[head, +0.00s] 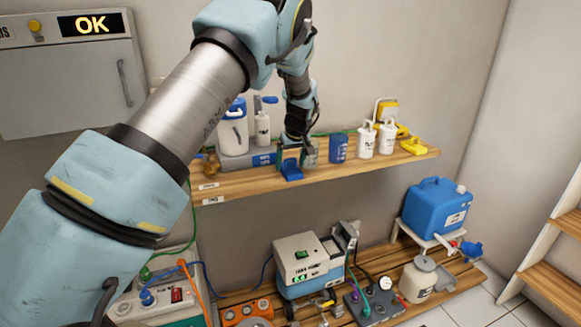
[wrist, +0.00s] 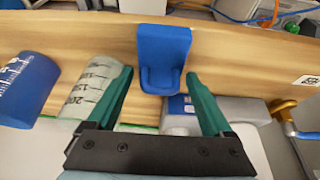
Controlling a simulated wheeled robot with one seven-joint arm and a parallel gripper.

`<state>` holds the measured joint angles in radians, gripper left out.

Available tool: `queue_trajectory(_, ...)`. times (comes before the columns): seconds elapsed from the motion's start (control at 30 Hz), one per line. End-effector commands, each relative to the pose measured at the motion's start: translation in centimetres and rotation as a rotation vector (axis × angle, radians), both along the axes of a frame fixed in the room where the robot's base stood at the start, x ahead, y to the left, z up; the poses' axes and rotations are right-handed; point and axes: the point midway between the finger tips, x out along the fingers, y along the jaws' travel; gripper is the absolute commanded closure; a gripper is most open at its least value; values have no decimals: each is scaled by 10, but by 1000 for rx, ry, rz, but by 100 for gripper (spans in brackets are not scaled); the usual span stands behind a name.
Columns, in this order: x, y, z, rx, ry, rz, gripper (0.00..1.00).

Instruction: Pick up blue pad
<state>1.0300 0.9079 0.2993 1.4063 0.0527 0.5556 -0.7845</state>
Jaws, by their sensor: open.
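The blue pad (wrist: 163,52) is a small blue L-shaped piece on the wooden shelf, in the upper middle of the wrist view. In the head view the blue pad (head: 291,171) is at the shelf's front edge, just below my gripper (head: 296,156). In the wrist view my gripper (wrist: 159,76) is open, its green fingers spread apart with the lower part of the pad in line with the gap between them. I cannot tell how far the fingertips are from the pad. Nothing is held.
A clear graduated cup (wrist: 93,90) is close beside the left finger in the wrist view, with a blue cup (wrist: 28,88) further left. White bottles (head: 366,140) and a yellow item (head: 413,146) stand along the shelf (head: 240,182). Equipment fills the lower shelf.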

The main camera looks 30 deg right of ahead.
Motion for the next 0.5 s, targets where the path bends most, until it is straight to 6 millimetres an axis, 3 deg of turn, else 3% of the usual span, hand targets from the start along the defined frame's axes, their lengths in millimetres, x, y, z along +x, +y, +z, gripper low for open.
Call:
queue_trajectory(0.27,1,0,-3,0,0,0,15)
queue_trajectory(0.5,1,0,-3,0,0,0,42)
